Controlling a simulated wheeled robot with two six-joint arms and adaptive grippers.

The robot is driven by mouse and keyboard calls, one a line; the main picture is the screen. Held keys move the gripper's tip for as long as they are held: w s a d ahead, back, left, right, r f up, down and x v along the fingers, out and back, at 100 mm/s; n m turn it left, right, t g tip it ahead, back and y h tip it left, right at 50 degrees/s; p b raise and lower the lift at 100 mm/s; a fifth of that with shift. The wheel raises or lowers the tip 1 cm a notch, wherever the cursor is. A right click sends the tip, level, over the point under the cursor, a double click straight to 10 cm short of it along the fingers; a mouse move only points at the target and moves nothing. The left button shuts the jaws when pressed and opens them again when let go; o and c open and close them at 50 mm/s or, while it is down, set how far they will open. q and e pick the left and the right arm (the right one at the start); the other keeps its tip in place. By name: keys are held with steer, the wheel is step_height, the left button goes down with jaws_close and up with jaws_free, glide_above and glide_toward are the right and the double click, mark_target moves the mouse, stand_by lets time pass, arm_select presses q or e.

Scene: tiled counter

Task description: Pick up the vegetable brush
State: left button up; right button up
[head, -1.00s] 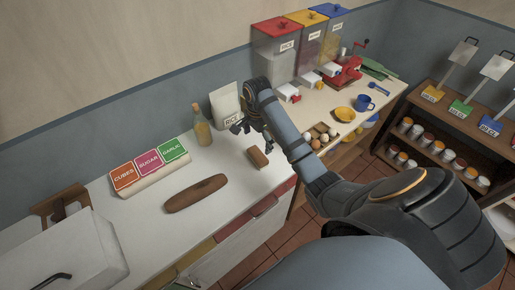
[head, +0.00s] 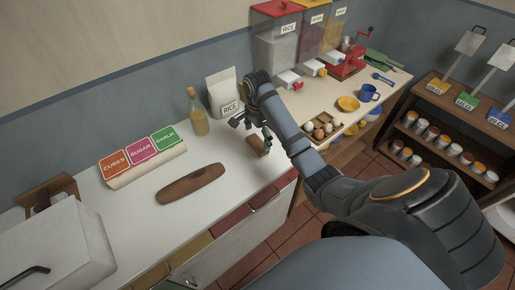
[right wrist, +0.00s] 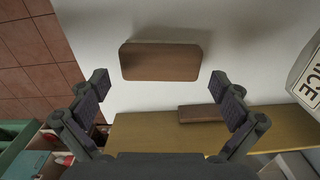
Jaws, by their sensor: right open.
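The vegetable brush appears to be a small brown block (head: 259,146) lying on the white counter (head: 225,170); bristles do not show. My right gripper (head: 252,127) is just above and beside it in the head view, its fingers partly overlapping it. In the right wrist view the brown block (right wrist: 160,62) lies crosswise, a little beyond the two fingertips of the right gripper (right wrist: 160,90). The fingers are spread wide and nothing is between them. Whether they touch the counter cannot be told. My left gripper is not in view.
A RICE bag (head: 223,93) and a bottle (head: 197,112) stand behind. A long brown roll (head: 191,185) lies to the left, near the labelled CUBES, SUGAR and GARLIC block (head: 142,158). An egg tray (head: 320,130) is to the right. Bare counter surrounds the brush.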

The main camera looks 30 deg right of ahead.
mark_target(258, 143)
step_height(258, 143, down, 4)
steer(key=shift+r+b, duration=0.2)
steer(key=shift+b, duration=0.6)
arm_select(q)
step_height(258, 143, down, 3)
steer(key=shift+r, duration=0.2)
arm_select(e)
steer(key=shift+w, duration=0.1)
steer(key=shift+r, duration=0.1)
steer(key=shift+c, duration=0.4)
steer(key=c, duration=0.7)
steer(key=shift+r, duration=0.1)
steer(key=shift+c, duration=0.2)
